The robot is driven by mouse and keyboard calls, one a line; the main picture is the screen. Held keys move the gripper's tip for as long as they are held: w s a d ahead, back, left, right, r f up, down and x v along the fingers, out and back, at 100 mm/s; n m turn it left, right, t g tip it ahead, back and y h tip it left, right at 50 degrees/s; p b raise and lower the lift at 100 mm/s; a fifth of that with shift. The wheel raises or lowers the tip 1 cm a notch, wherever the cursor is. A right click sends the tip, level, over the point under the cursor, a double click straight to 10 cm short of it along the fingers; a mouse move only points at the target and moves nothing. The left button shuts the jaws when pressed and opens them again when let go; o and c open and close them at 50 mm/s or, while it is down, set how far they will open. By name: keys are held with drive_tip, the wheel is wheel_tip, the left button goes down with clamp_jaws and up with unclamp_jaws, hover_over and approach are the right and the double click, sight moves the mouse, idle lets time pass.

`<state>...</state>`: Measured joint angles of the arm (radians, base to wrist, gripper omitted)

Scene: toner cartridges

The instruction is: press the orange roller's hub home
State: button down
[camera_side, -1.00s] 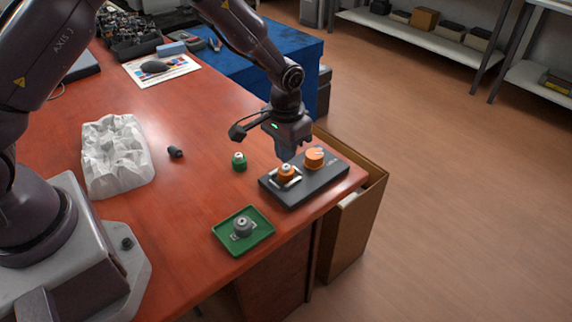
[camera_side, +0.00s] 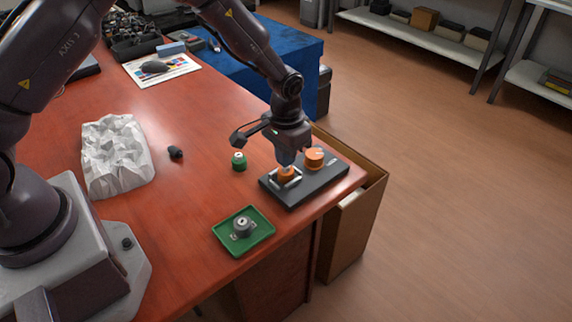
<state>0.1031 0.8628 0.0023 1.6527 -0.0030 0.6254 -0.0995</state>
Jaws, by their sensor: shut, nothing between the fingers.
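The orange roller (camera_side: 287,174) sits upright in the metal-framed place on the near left of a dark base (camera_side: 310,189). My gripper (camera_side: 287,164) is shut, points down and is right over the roller, its fingertips at the roller's top. The fingers cover the hub, so I cannot tell how deep it sits. A larger orange knob-like piece (camera_side: 314,157) stands on the same base to the right, beside the gripper.
A green roller (camera_side: 239,161) stands on the table left of the base. A green tray (camera_side: 262,239) holds a grey roller (camera_side: 242,226). A small black piece (camera_side: 175,152) and crumpled white paper (camera_side: 117,158) lie further left. An open cardboard box (camera_side: 352,225) stands beyond the table's right edge.

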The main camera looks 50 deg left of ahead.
drive_tip(key=shift+f, duration=0.7)
idle(0.3)
drive_tip(key=shift+r, duration=3.5)
drive_tip(key=shift+s, duration=0.2)
drive_tip(key=s+a+r+t, duration=0.2)
drive_tip(key=s+r, duration=0.9)
drive_tip(key=s, duration=0.1)
drive_tip(key=s+a+r+t, duration=0.2)
drive_tip(key=s+r+t, duration=0.1)
drive_tip(key=s+r, duration=0.8)
drive_tip(key=shift+s+a+r+t, duration=0.3)
drive_tip(key=shift+s+r, duration=0.1)
drive_tip(key=shift+s, duration=0.15)
